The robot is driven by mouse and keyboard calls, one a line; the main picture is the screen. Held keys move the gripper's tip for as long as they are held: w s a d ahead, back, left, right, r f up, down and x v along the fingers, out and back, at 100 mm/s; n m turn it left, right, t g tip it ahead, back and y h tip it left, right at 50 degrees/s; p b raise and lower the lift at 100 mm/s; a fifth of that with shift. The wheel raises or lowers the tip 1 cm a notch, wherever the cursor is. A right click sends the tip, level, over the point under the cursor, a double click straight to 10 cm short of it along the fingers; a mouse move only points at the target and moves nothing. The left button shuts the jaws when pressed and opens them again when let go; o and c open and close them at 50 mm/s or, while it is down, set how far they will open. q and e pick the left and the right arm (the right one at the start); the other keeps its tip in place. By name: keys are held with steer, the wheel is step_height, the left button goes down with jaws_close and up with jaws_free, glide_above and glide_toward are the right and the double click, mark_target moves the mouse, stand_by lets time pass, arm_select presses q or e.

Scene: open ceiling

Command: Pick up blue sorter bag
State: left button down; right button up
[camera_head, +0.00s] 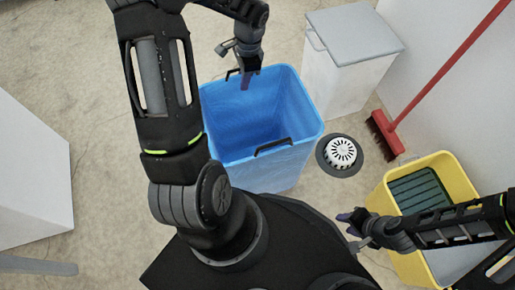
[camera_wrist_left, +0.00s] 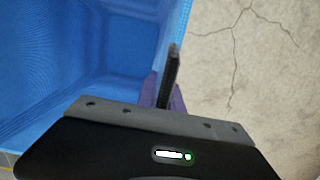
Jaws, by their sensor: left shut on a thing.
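The blue sorter bag (camera_head: 290,110) is an open, empty-looking blue bin standing upright on the floor in front of me. It has a black handle on its near rim (camera_head: 273,147) and another on its far rim (camera_head: 232,72). My left gripper (camera_head: 246,82) reaches over the far rim and is shut on the far handle. In the left wrist view, the purple fingers (camera_wrist_left: 163,95) close around the dark handle (camera_wrist_left: 173,68), with the blue wall (camera_wrist_left: 90,50) to the left. My right gripper (camera_head: 349,217) is away from the bag, at lower right; its finger gap is unclear.
A white bin with a grey lid (camera_head: 350,75) stands behind right. A round white drain-like object (camera_head: 341,153) lies right of the bag. A red broom (camera_head: 385,133) leans at the wall. A yellow bucket (camera_head: 455,170) is beneath my right arm.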

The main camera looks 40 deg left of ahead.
stand_by(0.3)
